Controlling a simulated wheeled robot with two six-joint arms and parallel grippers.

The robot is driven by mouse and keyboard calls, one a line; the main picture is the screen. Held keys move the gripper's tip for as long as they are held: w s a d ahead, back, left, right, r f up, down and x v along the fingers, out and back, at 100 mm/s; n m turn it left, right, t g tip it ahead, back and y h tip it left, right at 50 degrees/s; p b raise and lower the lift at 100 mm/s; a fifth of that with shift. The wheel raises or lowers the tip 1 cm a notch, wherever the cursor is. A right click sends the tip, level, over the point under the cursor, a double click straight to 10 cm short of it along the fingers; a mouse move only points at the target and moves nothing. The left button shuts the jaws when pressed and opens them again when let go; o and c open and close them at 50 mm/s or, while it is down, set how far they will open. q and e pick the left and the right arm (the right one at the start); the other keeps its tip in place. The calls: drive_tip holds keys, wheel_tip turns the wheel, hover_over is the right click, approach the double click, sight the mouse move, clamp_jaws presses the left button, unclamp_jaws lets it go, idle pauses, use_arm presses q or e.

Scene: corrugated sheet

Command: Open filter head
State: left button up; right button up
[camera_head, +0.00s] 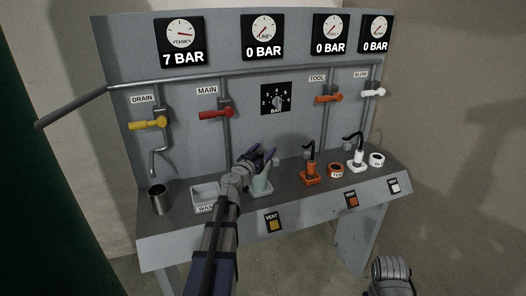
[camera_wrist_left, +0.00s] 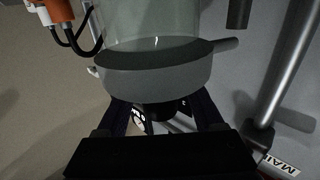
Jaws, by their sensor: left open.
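The filter stands on the bench, a pale green see-through bowl (camera_head: 262,186) partly hidden by my left gripper (camera_head: 263,160). In the left wrist view, which looks upside down, the clear bowl (camera_wrist_left: 150,25) joins a grey filter head (camera_wrist_left: 150,75) with a stub sticking out at the right. A dark knob (camera_wrist_left: 160,110) on the head lies between the two fingers of my left gripper (camera_wrist_left: 158,115). The fingers are apart, one on each side; whether they touch the head I cannot tell. Part of my right arm shows at the lower right, but its gripper does not.
A metal cup (camera_head: 158,200) and a grey tray (camera_head: 205,192) stand left of the filter. Orange (camera_head: 310,172) and white (camera_head: 356,155) hose fittings stand to its right. Valve handles, yellow (camera_head: 148,123), red (camera_head: 215,113), orange (camera_head: 328,98) and white (camera_head: 373,92), sit on pipes behind.

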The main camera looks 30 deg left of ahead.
use_arm(q)
drive_tip(key=shift+c, duration=0.4)
clamp_jaws()
idle(0.9)
